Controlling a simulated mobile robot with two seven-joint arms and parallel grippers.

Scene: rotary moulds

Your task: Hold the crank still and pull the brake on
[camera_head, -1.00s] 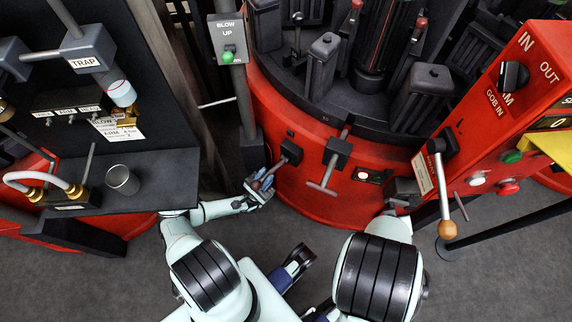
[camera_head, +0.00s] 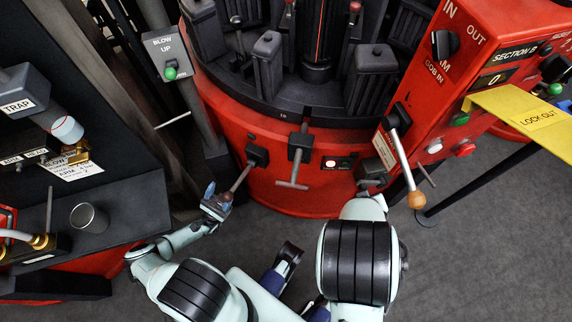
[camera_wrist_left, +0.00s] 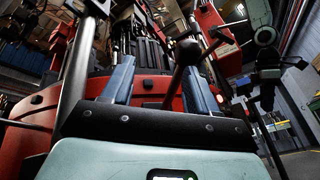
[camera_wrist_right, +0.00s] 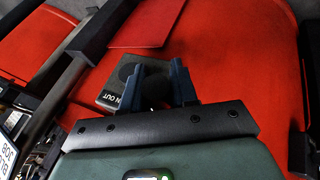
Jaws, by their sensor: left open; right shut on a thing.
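My left gripper (camera_head: 217,200) is open beside the end of a short lever (camera_head: 240,180) that comes out of a dark block on the red drum. In the left wrist view a dark ball (camera_wrist_left: 188,50) on a rod shows near the open fingers. In the head view my right arm hides that gripper. A lever with a wooden ball (camera_head: 417,200) hangs from the red panel. I cannot tell which part is crank or brake.
A T-handle (camera_head: 292,184) sticks out of the drum (camera_head: 262,197) between my arms. The red control panel (camera_head: 470,60) and yellow LOCK OUT plate (camera_head: 535,118) stand right. A dark shelf with a metal cup (camera_head: 88,217) is left. The floor in front is clear.

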